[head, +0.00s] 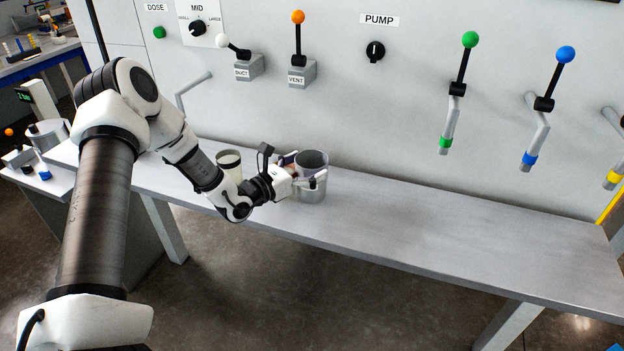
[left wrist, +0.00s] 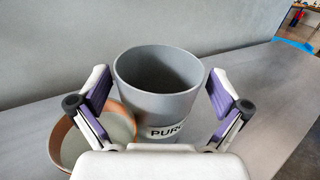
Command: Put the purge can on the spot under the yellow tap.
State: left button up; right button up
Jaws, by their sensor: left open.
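The grey purge can (head: 311,170) stands upright on the bench shelf, left of the middle. In the left wrist view the can (left wrist: 160,88) has a white label reading "PUR", partly cut off by my gripper body. My left gripper (head: 304,172) is open, with its two fingers on either side of the can. In the left wrist view the purple-padded fingers (left wrist: 161,100) show gaps to the can's sides. The yellow tap (head: 613,179) hangs at the far right edge of the head view; the spot under it is not visible. My right gripper is not in view.
The green tap (head: 446,141) and blue tap (head: 529,157) hang over the shelf. The shelf (head: 450,233) right of the can is clear.

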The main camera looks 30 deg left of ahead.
pick_arm(q)
jog(key=shift+s+a, duration=0.1)
jog(key=c, duration=1.7)
jog(key=shift+r, duration=0.1)
jog(key=shift+c, duration=0.2)
